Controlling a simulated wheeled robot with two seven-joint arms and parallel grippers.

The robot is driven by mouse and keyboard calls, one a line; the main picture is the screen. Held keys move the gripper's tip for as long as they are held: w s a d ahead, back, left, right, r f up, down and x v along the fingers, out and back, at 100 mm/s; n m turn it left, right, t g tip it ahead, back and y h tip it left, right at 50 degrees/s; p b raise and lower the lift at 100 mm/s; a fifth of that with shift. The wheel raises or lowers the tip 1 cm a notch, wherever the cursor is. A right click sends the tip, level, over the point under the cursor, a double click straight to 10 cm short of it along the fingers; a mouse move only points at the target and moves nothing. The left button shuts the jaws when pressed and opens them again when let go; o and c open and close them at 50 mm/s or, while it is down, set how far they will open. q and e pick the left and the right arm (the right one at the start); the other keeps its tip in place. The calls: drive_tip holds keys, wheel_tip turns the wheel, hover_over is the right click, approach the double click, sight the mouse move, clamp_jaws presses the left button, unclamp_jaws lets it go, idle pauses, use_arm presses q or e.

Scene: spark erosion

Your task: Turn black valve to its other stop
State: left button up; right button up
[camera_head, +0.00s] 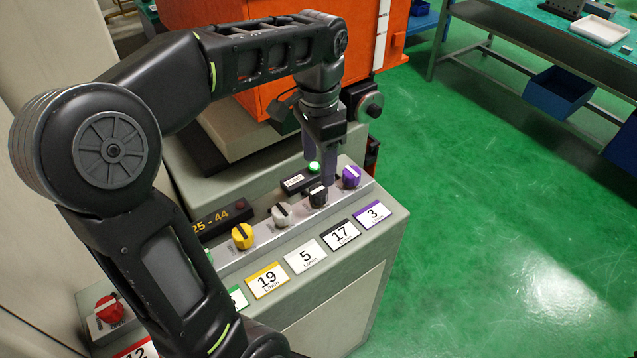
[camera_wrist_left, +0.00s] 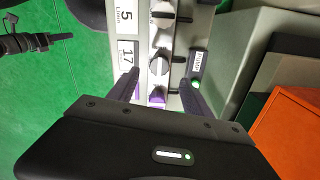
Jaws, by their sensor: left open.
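The black valve (camera_head: 317,195) is a round knob with a pale pointer bar, on the sloped console above the label 17 (camera_head: 342,234). My left gripper (camera_head: 320,172) is above it, pointing down, with its fingers apart. In the left wrist view the black valve (camera_wrist_left: 160,64) shows just ahead of the gap between the fingertips of the left gripper (camera_wrist_left: 159,76). Its pointer bar runs roughly along the picture's vertical there. Nothing is held, and I see no clear contact with the valve. The right gripper is not in view.
A purple knob (camera_head: 351,177) and a grey-white knob (camera_head: 281,214) flank the black valve closely. A yellow knob (camera_head: 242,236) and a red knob (camera_head: 109,309) sit further left. A dark box with a lit green button (camera_head: 314,166) stands behind. Green floor lies open to the right.

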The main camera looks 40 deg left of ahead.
sight(319, 190)
use_arm(q)
drive_tip(key=shift+f+p, duration=0.45)
drive_tip(key=shift+f, duration=3.15)
clamp_jaws()
